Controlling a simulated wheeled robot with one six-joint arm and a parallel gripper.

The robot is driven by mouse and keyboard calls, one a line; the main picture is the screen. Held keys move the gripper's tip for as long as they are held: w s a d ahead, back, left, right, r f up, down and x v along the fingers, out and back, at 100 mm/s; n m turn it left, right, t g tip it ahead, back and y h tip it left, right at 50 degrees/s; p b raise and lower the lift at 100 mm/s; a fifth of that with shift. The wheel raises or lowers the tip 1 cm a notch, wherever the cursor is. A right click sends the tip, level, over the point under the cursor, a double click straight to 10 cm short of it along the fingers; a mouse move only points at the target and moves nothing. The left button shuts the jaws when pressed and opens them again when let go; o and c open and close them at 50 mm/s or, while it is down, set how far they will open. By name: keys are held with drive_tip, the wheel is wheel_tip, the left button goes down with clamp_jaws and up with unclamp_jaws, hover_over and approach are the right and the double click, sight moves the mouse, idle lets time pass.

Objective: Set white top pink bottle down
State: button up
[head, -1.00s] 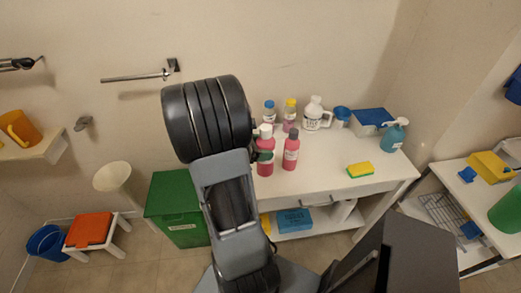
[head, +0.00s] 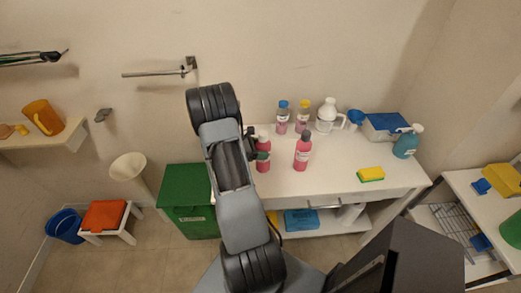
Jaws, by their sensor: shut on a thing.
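The white-top pink bottle (head: 263,156) is upright at the left end of the white table (head: 335,178). My gripper (head: 262,155) reaches it from the left, at its upper part, and is shut on it; my arm hides much of the gripper. I cannot tell whether the bottle's base touches the table top. A pink bottle with a dark top (head: 303,152) stands to its right, with a gap between them.
Blue-top (head: 283,118) and yellow-top bottles (head: 303,117), a white jug (head: 328,116), a blue-lidded box (head: 384,126) and a teal spray bottle (head: 407,143) line the back. A yellow sponge (head: 370,174) lies right. The table's front middle is clear. A green bin (head: 188,200) stands left.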

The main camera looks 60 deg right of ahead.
drive_tip(key=shift+f, duration=0.55)
drive_tip(key=shift+f, duration=0.1)
drive_tip(key=o, duration=1.2)
